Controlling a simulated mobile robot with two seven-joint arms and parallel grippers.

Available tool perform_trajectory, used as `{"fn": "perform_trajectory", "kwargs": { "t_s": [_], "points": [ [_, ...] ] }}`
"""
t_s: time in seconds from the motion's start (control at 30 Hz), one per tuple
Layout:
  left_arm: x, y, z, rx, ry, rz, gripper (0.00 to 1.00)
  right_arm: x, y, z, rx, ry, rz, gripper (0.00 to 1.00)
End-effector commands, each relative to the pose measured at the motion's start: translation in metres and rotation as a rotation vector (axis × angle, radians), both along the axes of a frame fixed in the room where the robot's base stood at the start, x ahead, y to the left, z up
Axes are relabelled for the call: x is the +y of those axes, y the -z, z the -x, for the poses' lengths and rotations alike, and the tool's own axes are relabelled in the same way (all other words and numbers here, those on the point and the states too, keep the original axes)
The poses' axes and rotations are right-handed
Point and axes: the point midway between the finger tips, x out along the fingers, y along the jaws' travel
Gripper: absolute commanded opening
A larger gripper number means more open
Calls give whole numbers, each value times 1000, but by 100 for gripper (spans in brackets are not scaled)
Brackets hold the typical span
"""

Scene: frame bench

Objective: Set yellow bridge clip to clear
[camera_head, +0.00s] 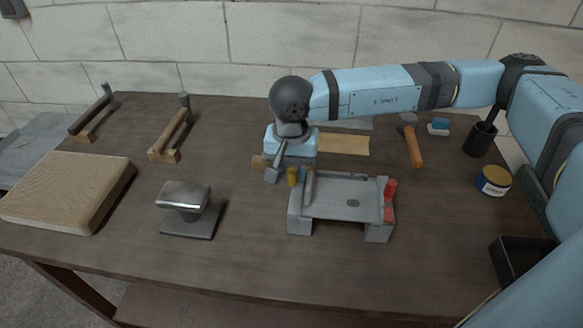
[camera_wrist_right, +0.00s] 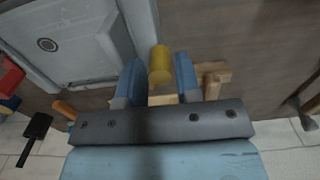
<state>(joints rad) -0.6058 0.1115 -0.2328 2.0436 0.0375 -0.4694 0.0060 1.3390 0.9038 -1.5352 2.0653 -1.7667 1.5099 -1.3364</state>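The yellow bridge clip (camera_head: 292,177) stands at the left end of the grey bridge fixture (camera_head: 345,207). In the right wrist view the yellow clip (camera_wrist_right: 160,62) is between the two blue fingers of my right gripper (camera_wrist_right: 158,80), with a narrow gap on each side. My right gripper is open, reaching down at the clip from behind the fixture. A red clip (camera_head: 389,198) is at the fixture's right end. The clip's base is partly hidden. My left gripper is not in view.
A metal block on a stand (camera_head: 185,200) is left. Bare table lies in front of the fixture.

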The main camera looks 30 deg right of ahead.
Motion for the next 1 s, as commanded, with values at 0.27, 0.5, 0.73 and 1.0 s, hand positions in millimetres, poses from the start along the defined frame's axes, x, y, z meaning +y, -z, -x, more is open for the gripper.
{"fn": "perform_trajectory", "kwargs": {
  "t_s": [0.27, 0.5, 0.73, 1.0],
  "points": [
    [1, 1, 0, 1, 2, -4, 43, 0, 0, 0, 0, 0, 0, 0],
    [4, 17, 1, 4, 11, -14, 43, -1, 4, 2, -2, -88, -1, 0],
    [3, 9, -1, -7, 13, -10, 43, -2, -1, 3, -1, -125, 0, 0],
    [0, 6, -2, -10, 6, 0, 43, -2, -1, 3, -1, -124, 1, 31]
  ]
}}
